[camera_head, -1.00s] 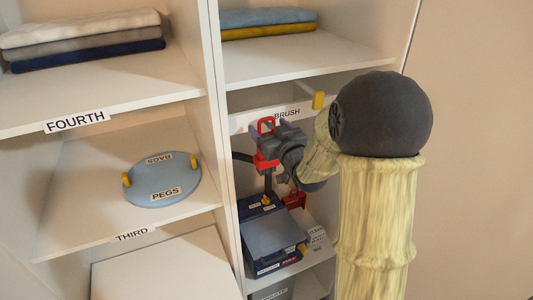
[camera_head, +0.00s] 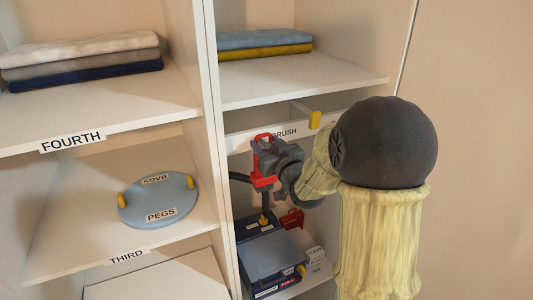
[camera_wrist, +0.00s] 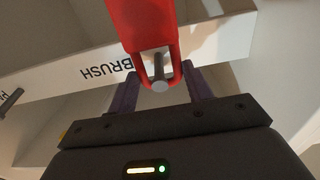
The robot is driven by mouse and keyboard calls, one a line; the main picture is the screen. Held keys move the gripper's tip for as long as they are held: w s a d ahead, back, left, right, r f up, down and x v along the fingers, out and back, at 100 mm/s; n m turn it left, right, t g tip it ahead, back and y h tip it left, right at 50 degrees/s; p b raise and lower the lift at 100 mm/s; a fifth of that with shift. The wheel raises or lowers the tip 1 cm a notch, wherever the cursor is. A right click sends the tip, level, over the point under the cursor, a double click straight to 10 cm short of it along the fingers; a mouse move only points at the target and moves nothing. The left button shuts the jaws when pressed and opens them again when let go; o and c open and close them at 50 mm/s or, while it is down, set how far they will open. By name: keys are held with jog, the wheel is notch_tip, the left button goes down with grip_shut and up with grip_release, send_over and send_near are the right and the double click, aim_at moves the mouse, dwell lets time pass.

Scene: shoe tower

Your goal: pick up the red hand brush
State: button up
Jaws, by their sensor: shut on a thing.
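The red hand brush (camera_wrist: 143,25) is in my gripper (camera_wrist: 162,92). In the wrist view its red end, with a hole through it, sits between my two dark fingers. A grey peg (camera_wrist: 159,75) shows in that hole; I cannot tell whether it still bears the brush. In the head view red parts of the brush (camera_head: 262,182) show beside my gripper (camera_head: 266,162), just below a rail labelled BRUSH (camera_head: 284,132). The bristles are not clearly visible.
A yellow tab (camera_head: 315,120) is at the rail's right. Below stand a blue-grey lidded box (camera_head: 272,255) and another red item (camera_head: 291,219). A white upright divider (camera_head: 216,150) is close on the left. A round blue tray (camera_head: 160,198) lies on the shelf beyond it.

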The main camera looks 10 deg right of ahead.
jog(key=b+v, duration=0.7)
jog(key=v, duration=1.1)
jog(key=shift+r+b, duration=0.2)
jog(key=shift+b, duration=0.1)
jog(key=shift+w, duration=0.1)
